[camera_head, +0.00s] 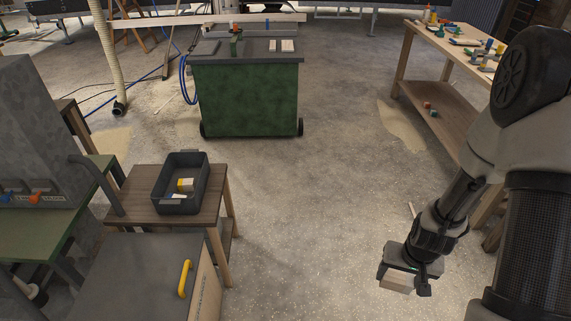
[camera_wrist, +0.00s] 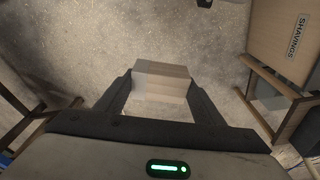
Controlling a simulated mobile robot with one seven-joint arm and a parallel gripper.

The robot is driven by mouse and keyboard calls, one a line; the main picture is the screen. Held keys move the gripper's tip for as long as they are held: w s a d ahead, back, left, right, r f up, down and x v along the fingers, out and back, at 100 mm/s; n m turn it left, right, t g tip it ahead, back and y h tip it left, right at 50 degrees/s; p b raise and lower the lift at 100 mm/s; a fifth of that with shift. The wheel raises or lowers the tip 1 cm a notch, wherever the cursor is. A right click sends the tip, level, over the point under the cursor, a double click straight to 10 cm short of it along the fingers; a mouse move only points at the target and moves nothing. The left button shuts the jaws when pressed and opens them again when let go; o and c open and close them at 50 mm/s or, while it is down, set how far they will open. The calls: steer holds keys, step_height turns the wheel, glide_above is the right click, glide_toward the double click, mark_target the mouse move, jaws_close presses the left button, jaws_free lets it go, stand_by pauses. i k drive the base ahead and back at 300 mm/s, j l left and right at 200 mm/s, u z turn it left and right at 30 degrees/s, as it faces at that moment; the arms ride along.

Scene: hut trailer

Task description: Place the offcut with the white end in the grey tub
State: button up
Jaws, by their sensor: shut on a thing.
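My gripper (camera_head: 403,283) hangs over the floor at the lower right of the head view, shut on a pale wooden offcut (camera_head: 395,285). The offcut also shows between the two fingers in the wrist view (camera_wrist: 163,82). The grey tub (camera_head: 180,206) stands on a small brown wooden table at the left, well apart from my gripper. Inside the tub lie a yellow and white piece and a flat white piece.
The small table (camera_head: 136,190) stands behind a bin with a yellow handle (camera_head: 184,279). A green cabinet (camera_head: 248,100) is at the back. A wooden workbench (camera_head: 440,50) with several loose items is at the right. The concrete floor between is open.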

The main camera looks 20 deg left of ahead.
mark_target(195, 176)
steer(key=i+j+u, duration=0.1)
steer(key=i+u, duration=0.15)
steer(key=i, duration=0.35)
steer(key=i+u, duration=0.3)
steer(key=i, duration=0.3)
steer(key=i+l+u, duration=0.1)
steer(key=i+u, duration=0.3)
steer(key=i, duration=0.15)
steer(key=i+l+u, duration=0.4)
steer(key=i+u, duration=0.25)
steer(key=u, duration=0.15)
steer(key=i+l+u, duration=0.2)
steer(key=u, duration=0.15)
steer(key=i+l+u, duration=0.2)
steer(key=u, duration=0.2)
steer(key=i+l+u, duration=0.45)
steer(key=u, duration=0.2)
